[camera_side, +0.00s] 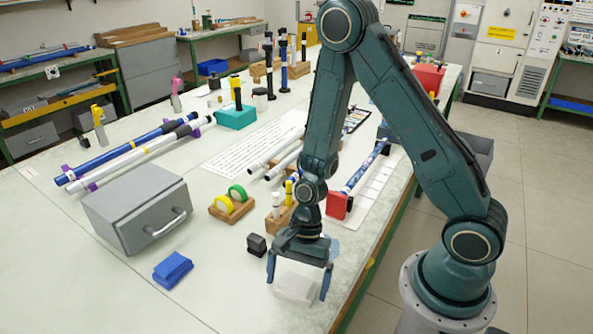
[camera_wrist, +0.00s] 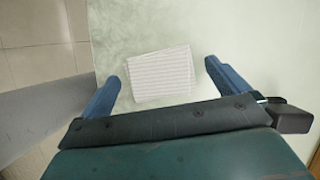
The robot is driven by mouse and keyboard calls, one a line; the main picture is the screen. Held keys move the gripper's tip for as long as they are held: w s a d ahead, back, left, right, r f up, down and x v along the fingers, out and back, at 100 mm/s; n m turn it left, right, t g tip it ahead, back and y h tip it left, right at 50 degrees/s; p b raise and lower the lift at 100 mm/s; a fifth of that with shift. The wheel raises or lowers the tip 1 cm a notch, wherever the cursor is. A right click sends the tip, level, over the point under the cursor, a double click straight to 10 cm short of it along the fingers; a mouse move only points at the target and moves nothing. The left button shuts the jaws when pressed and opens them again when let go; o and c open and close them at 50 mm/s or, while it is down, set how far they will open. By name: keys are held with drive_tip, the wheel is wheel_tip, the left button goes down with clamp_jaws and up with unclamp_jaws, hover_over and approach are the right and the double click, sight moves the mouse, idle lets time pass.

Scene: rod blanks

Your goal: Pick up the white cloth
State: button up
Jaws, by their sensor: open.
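The white cloth (camera_side: 295,288) lies folded on the table near its front edge in the side view. In the wrist view the cloth (camera_wrist: 160,75) is a pale striped rectangle, slightly turned, ahead of and between the fingers. My gripper (camera_side: 298,285) points down over the cloth, its two blue fingers apart on either side of it in the side view. In the wrist view my gripper (camera_wrist: 162,82) is open, with nothing held between the fingers. How far the fingertips are above the table is hard to tell.
A black block (camera_side: 256,245) sits just left of my gripper. A blue folded cloth (camera_side: 172,270) and a grey drawer box (camera_side: 136,208) are further left. A wooden holder with tape rolls (camera_side: 232,205) stands behind. The table's edge is close on the right.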

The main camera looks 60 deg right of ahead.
sight(297, 280)
drive_tip(key=shift+c, duration=0.2)
idle(0.3)
drive_tip(key=c, duration=0.9)
drive_tip(key=shift+r, duration=0.15)
wheel_tip(297, 280, up, 20)
drive_tip(key=shift+f, duration=0.15)
idle(0.5)
idle(0.4)
